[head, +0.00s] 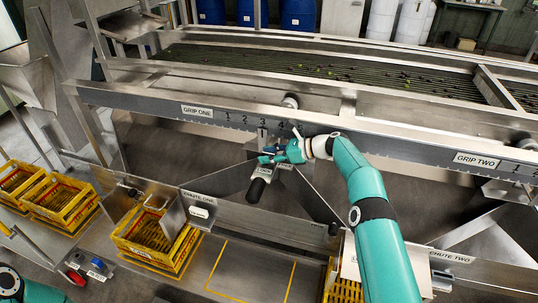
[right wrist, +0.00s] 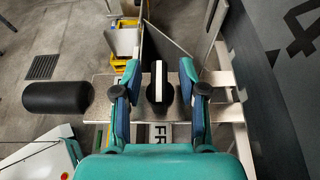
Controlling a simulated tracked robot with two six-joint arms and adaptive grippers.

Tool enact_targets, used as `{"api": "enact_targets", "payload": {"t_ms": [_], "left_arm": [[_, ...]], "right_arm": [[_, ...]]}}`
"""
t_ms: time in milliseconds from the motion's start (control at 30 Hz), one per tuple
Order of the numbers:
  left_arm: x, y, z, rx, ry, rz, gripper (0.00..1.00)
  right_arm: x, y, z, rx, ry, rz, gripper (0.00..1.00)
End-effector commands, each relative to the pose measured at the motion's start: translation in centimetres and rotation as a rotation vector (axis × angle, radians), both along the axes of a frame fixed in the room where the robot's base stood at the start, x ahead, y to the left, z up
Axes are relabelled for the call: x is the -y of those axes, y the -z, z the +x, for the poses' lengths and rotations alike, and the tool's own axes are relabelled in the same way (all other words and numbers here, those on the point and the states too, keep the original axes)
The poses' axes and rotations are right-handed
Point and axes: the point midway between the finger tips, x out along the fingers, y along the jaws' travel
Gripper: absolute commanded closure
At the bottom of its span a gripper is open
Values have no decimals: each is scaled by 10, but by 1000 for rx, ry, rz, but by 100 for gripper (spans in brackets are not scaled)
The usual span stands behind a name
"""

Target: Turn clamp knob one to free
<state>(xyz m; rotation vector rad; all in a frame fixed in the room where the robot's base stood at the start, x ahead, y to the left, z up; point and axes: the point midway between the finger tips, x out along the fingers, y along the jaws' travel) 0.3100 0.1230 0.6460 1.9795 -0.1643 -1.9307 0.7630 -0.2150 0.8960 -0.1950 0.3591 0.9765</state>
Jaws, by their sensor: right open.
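Clamp knob one (right wrist: 158,94) is a round black knob with a white stripe, on a metal plate (right wrist: 98,97). In the right wrist view its stripe runs up and down the picture. A partly hidden label (right wrist: 157,133) beginning "FR" lies below it. My right gripper (right wrist: 160,72) is open, one blue-and-teal finger on each side of the knob, with gaps between. In the head view my right gripper (head: 270,156) is at the bracket below the GRIP ONE scale and mostly hides the knob. My left gripper is not in view.
A black handle (head: 256,190) sticks out below the bracket; it also shows in the right wrist view (right wrist: 58,97). The GRIP ONE rail (head: 150,100) runs just behind my right gripper. A yellow crate (head: 150,240) stands at CHUTE ONE, lower left.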

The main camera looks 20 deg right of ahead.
Motion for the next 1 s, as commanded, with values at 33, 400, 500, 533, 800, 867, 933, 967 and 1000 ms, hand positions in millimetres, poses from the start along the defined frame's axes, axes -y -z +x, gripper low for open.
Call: {"api": "enact_targets", "payload": {"t_ms": [33, 400, 500, 533, 800, 867, 933, 967, 1000], "left_arm": [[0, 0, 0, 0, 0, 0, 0], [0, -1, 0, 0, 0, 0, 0], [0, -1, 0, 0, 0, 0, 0], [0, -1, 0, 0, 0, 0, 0], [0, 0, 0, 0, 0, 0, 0], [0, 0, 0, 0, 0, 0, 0], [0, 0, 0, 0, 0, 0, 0], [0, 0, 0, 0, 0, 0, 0], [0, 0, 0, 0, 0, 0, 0]], "right_arm": [[0, 0, 0, -1, -1, 1, 58], [26, -13, -17, -3, 2, 0, 58], [44, -21, -28, -2, 3, 0, 58], [49, -24, -31, -1, 3, 1, 58], [84, -40, -54, -1, 1, -1, 58], [88, -42, -57, 0, 0, 0, 58], [91, -43, -59, -1, 0, -1, 58], [92, -44, -60, -1, 0, 0, 58], [92, -44, -60, -1, 0, 0, 58]]}}
